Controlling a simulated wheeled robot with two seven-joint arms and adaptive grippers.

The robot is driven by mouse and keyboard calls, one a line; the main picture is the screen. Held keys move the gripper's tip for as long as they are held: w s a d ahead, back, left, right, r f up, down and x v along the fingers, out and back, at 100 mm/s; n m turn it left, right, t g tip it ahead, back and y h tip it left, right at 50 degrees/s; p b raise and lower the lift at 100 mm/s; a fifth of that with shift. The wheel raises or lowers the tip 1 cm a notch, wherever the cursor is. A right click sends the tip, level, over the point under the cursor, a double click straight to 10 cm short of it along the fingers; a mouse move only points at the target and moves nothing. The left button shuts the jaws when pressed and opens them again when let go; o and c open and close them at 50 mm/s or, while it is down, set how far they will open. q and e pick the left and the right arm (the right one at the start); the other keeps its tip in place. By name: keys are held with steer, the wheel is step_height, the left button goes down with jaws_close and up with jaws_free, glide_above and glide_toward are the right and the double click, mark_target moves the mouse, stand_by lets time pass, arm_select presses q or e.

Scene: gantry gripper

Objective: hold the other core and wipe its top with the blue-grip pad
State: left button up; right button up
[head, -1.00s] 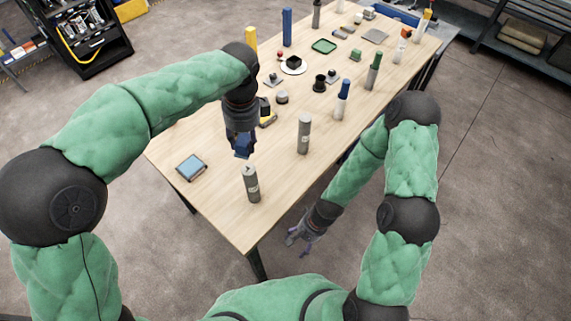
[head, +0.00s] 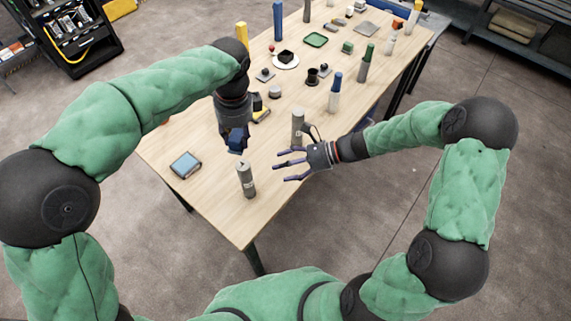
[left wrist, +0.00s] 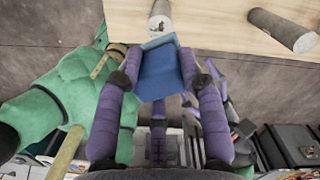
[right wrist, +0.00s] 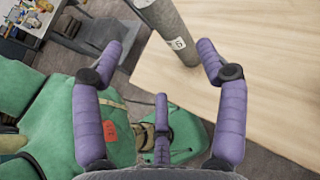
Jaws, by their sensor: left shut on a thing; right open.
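Two grey cylindrical cores stand upright on the table: the near core (head: 246,180) by the front edge and the far core (head: 298,125) behind and to its right. My left gripper (head: 235,138) is shut on the blue-grip pad (left wrist: 160,72), holding it above the table behind the near core. The pad's wiping face is hard to make out. My right gripper (head: 282,166) is open and empty, its fingers pointing left toward the near core, apart from it. In the right wrist view a labelled grey core (right wrist: 172,28) shows beyond the open fingers (right wrist: 162,55).
A blue-topped tablet-like block (head: 186,165) lies at the left edge of the table (head: 215,205). Several bottles, trays and small parts stand toward the back, including a blue-capped cylinder (head: 334,92). The front corner around the near core is mostly clear.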

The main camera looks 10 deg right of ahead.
mark_target(251, 174)
steer(key=x, duration=1.2)
steer(key=shift+w+r, duration=0.1)
steer(key=c, duration=1.5)
steer(key=shift+o, duration=0.2)
